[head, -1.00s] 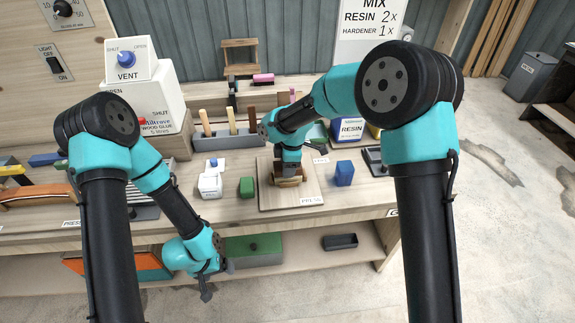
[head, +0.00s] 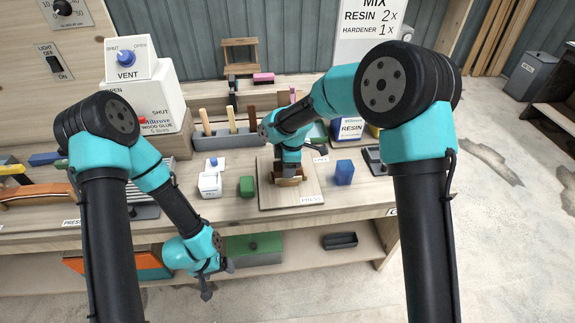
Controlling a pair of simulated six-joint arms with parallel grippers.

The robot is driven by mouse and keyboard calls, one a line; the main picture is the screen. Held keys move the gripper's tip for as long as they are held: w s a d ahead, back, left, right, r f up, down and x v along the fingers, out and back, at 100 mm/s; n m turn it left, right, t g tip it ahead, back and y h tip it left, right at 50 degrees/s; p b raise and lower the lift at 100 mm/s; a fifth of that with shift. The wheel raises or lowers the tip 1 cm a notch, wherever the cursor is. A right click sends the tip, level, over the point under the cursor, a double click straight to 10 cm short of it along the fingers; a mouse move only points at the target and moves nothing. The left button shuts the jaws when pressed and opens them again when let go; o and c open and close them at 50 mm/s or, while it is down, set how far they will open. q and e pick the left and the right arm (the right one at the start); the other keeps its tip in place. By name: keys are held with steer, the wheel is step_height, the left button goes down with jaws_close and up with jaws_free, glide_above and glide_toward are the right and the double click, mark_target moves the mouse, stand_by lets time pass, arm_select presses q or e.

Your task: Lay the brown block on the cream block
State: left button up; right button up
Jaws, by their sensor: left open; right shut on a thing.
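The brown block is low over the board, small and partly covered by the fingers. I cannot clearly make out the cream block; it may be hidden under or behind the brown block and gripper. I cannot tell whether the brown block touches anything beneath it. My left gripper (head: 217,280) is open and empty, hanging in front of the bench near the lower shelf.
A green block (head: 247,187) and a small white container (head: 210,185) stand left of the board. A blue block (head: 344,173) stands at its right. A grey holder (head: 228,140) with upright handles is behind. A green-lidded box (head: 254,247) is on the lower shelf.

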steer(key=o, duration=1)
steer(key=shift+o, duration=0.5)
steer(key=shift+o, duration=1.2)
steer(key=shift+r, duration=3.95)
